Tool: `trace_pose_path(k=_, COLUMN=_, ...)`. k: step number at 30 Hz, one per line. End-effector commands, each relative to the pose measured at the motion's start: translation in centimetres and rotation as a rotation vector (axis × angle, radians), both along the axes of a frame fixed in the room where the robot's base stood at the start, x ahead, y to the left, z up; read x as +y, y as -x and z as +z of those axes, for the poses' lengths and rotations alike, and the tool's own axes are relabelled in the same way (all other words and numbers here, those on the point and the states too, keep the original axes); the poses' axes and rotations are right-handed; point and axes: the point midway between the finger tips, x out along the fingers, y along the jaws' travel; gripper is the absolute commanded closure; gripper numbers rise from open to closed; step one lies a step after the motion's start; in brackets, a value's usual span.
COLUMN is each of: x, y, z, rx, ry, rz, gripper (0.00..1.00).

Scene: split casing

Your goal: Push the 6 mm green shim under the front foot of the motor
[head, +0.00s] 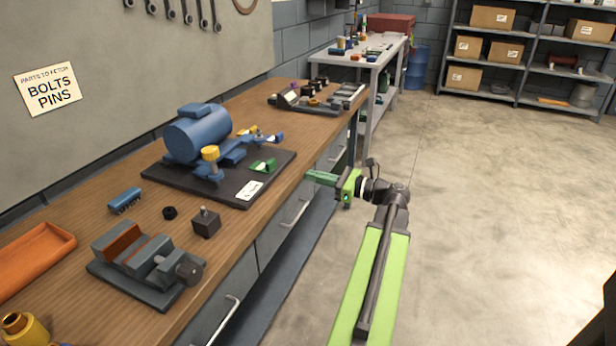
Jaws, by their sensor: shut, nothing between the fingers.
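The blue motor (196,136) sits on a black base plate (165,178) on the wooden bench. A foot with a yellow-topped bolt (210,154) shows at its near side. A green shim (264,165) lies on the plate to the right of that foot, apart from it. Its thickness cannot be read. My gripper (311,176) is shut and empty, to the right of the plate near the bench's front edge, pointing left. It is apart from the shim.
A yellow piece (248,130) and a blue piece (276,138) lie behind the green shim. A white label (250,190) is on the plate's near corner. A vise (145,265), a dark block (206,223) and an orange tray (35,255) occupy the near bench.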

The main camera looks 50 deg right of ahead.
Motion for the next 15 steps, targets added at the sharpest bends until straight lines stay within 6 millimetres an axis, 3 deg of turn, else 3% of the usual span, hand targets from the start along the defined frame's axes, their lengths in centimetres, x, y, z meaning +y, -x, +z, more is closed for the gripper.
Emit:
trace_pose_path(k=9, x=1.1, y=-6.3, z=0.0, rx=0.001, ry=0.001, rz=-0.010, gripper=1.00)
trace_pose_path(k=15, x=1.6, y=-9.1, z=0.0, rx=0.000, ry=0.002, rz=-0.014, gripper=1.00)
